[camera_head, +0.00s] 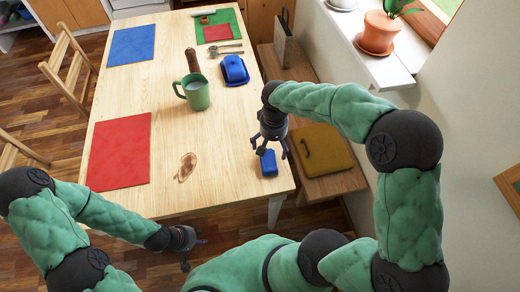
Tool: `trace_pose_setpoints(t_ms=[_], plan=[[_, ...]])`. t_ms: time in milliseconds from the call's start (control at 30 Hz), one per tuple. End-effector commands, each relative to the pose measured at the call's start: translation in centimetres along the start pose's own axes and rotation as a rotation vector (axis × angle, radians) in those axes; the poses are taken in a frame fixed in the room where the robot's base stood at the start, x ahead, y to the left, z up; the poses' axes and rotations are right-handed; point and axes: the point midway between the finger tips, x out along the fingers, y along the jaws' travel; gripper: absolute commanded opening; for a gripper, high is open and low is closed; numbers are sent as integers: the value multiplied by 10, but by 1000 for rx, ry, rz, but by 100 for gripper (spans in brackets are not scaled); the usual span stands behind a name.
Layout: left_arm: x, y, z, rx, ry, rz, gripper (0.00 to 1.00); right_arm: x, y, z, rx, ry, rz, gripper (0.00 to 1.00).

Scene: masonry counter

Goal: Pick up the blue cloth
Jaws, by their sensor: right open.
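A small blue block-shaped piece, which I take to be the folded blue cloth (269,166), lies on the wooden table near its right front edge. My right gripper (272,153) points down directly above and behind it, with its fingers spread open. I cannot tell whether the fingers touch the cloth, and part of its top is hidden by them. My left gripper (195,255) hangs low in front of the table's front edge, away from the cloth, empty, with its fingers apart.
On the wooden table (225,130) are a green mug (196,93), brown pepper mill (192,60), blue butter dish (235,70), red mat (119,151) and blue mat (131,45). A bench with a mustard cushion (322,150) stands close on the right. The table's front middle is clear.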

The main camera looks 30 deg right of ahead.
Motion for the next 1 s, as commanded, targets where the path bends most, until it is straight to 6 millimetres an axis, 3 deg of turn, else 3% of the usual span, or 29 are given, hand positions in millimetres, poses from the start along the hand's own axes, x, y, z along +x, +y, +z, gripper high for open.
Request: trace_pose_setpoints(t_ms=[233,433,667,1000], plan=[[8,-3,1,0,-3,0,32,12,4,0,9,2,13,100],[18,-6,1,0,-3,0,32,43,5,0,9,1,12,100],[24,-9,0,0,-2,0,32,62,5,0,9,3,11,100],[43,-16,0,0,-2,0,32,105,6,0,9,2,11,100]])
